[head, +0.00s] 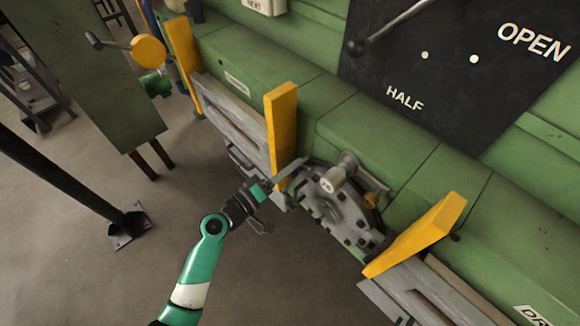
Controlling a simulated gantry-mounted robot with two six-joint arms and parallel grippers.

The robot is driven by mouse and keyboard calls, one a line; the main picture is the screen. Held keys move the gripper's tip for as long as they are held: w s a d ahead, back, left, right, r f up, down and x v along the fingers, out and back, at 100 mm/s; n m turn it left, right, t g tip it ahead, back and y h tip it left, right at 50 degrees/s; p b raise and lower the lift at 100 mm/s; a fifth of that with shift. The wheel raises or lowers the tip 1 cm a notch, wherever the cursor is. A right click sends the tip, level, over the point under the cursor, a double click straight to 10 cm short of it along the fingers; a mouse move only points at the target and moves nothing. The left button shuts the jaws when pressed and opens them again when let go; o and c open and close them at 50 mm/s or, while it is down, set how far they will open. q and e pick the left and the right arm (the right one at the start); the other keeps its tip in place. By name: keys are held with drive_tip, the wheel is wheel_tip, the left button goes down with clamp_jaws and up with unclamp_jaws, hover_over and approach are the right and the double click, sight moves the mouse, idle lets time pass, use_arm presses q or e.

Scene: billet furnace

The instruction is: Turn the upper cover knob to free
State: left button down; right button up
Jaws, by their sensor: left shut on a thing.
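A round grey cover (338,212) with several dark bolts around its rim sits on the front of the green machine. A grey cylindrical fitting (340,175) stands out from its top. My left gripper (283,176) is at the upper left edge of the cover, beside the yellow upright. Its fingers are shut on the upper cover knob, which is small and mostly hidden by them; which way the knob is turned cannot be told. My right gripper is not in view.
Yellow uprights (281,130) and (415,236) stand out on either side of the cover. A black panel (450,75) marked OPEN and HALF has a lever. A green post with a yellow disc (148,50) stands at left. The floor (110,265) at lower left is mostly clear.

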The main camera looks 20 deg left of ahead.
use_arm(q)
drive_tip(key=n+p, duration=0.1)
drive_tip(key=n, duration=0.4)
drive_tip(key=shift+f+n, duration=0.1)
drive_tip(key=shift+n, duration=0.3)
idle(0.4)
drive_tip(key=shift+c, duration=1.7)
unclamp_jaws()
drive_tip(key=p+v, duration=0.1)
drive_tip(key=v, duration=1)
drive_tip(key=shift+s+a, duration=0.15)
drive_tip(key=shift+s, duration=0.15)
